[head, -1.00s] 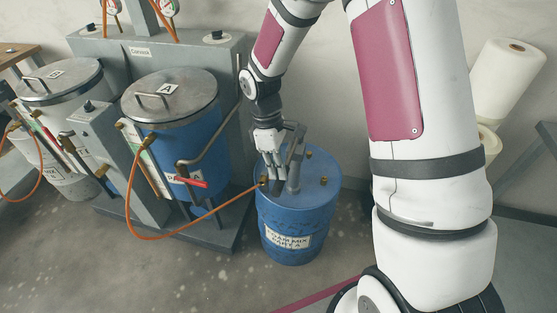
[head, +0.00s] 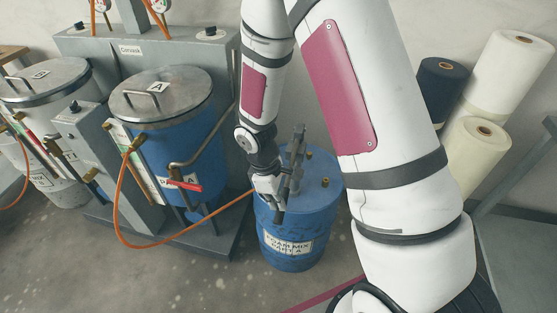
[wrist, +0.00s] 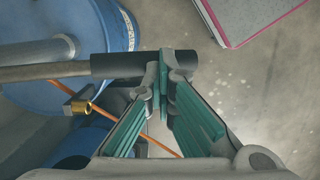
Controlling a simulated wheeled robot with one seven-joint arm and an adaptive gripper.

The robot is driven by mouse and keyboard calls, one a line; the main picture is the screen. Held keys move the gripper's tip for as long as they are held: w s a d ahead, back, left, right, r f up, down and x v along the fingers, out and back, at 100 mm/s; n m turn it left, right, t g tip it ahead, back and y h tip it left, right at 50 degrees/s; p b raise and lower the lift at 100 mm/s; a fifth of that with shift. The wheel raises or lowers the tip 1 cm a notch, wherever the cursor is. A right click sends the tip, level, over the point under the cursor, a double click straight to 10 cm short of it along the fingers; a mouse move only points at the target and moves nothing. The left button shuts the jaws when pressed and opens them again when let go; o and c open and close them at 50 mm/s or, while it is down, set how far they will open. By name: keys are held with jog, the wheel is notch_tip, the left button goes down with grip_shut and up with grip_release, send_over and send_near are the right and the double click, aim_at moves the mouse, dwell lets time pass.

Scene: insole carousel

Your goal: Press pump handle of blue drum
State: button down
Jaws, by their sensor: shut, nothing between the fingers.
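The blue drum (head: 290,247) stands on the floor with its label facing me. The grey pump (head: 297,160) rises from its lid, partly behind my gripper. In the wrist view the pump handle is a grey rod (wrist: 40,72) ending in a black grip (wrist: 117,65), above the blue lid (wrist: 85,25). My gripper (head: 279,215) is over the near left rim of the drum. In the wrist view the fingertips (wrist: 163,72) are together and empty. They overlap the outer end of the black grip; I cannot tell whether they touch it.
The machine with the blue tank A (head: 190,130) stands left of the drum. An orange hose (head: 150,246) runs from it towards the drum. Rolls (head: 480,150) stand at the right behind my arm. Floor in front of the drum is clear.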

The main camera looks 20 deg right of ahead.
jog(key=shift+s+f, duration=0.15)
jog(key=shift+f, duration=0.25)
jog(key=s+a+r+p, duration=0.1)
jog(key=a+r+p, duration=0.2)
jog(key=r, duration=1.1)
jog(key=shift+a, duration=0.8)
jog(key=shift+s, duration=0.1)
jog(key=s+d+r+m+t, duration=0.2)
jog(key=s+r+m, duration=0.1)
jog(key=r, duration=0.5)
jog(key=s+d+r+m+t, duration=0.1)
jog(key=s+d+r+m, duration=0.15)
jog(key=r, duration=0.55)
jog(key=s+d+r+m+t+y, duration=0.1)
jog(key=s+r+m, duration=0.4)
jog(key=s, duration=0.5)
notch_tip(320, 180, up, 2)
jog(key=shift+d+r+t+y, duration=0.2)
jog(key=shift+d+t+y, duration=0.25)
jog(key=shift+t, duration=0.65)
